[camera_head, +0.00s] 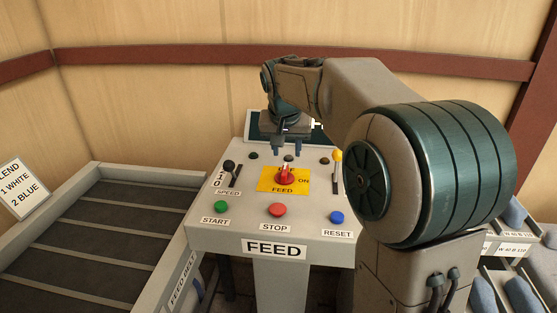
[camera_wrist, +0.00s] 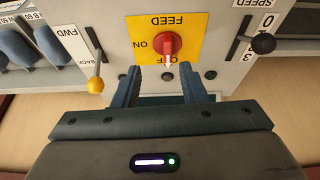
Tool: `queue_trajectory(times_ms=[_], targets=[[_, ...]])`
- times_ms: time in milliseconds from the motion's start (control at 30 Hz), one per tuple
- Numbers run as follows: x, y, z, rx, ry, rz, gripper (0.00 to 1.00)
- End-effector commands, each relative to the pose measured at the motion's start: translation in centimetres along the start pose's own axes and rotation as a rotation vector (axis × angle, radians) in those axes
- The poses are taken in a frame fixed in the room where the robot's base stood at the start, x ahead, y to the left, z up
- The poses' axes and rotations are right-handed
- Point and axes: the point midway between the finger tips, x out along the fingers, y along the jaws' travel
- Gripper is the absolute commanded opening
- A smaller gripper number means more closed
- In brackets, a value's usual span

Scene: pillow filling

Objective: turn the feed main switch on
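The feed main switch is a red rotary knob (camera_head: 285,174) on a yellow plate (camera_head: 266,184) in the middle of the grey FEED panel. The knob also shows in the wrist view (camera_wrist: 167,46), upside down. Its white pointer points at the partly covered OFF label; the ON label (camera_wrist: 140,44) is to one side. My gripper (camera_head: 287,147) hangs above the panel's back part, behind the knob. In the wrist view my gripper (camera_wrist: 162,84) has its two fingers apart with nothing between them; the knob lies just beyond the fingertips, apparently untouched.
A black-knobbed speed lever (camera_head: 229,166) stands left of the switch, and a yellow-knobbed lever (camera_head: 336,156) stands right. Green (camera_head: 221,207), red (camera_head: 276,210) and blue (camera_head: 337,218) buttons line the front. A dark screen (camera_head: 256,125) is at the back. A conveyor (camera_head: 95,225) lies left.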

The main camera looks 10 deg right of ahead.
Motion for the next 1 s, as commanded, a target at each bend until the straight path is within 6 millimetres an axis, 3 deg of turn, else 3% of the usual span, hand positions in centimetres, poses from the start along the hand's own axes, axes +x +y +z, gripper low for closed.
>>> queue_trajectory(times_ms=[133,367,800,1000], targets=[[0.2,-1.1,-2.6,0.031,0.013,-0.001,0.38],[1.9,-1.3,-3.3,0.040,0.016,0.001,0.38],[10.8,-1.4,-3.3,0.038,0.013,0.000,0.38],[13.3,-1.4,-3.4,0.038,0.016,-0.001,0.38]])
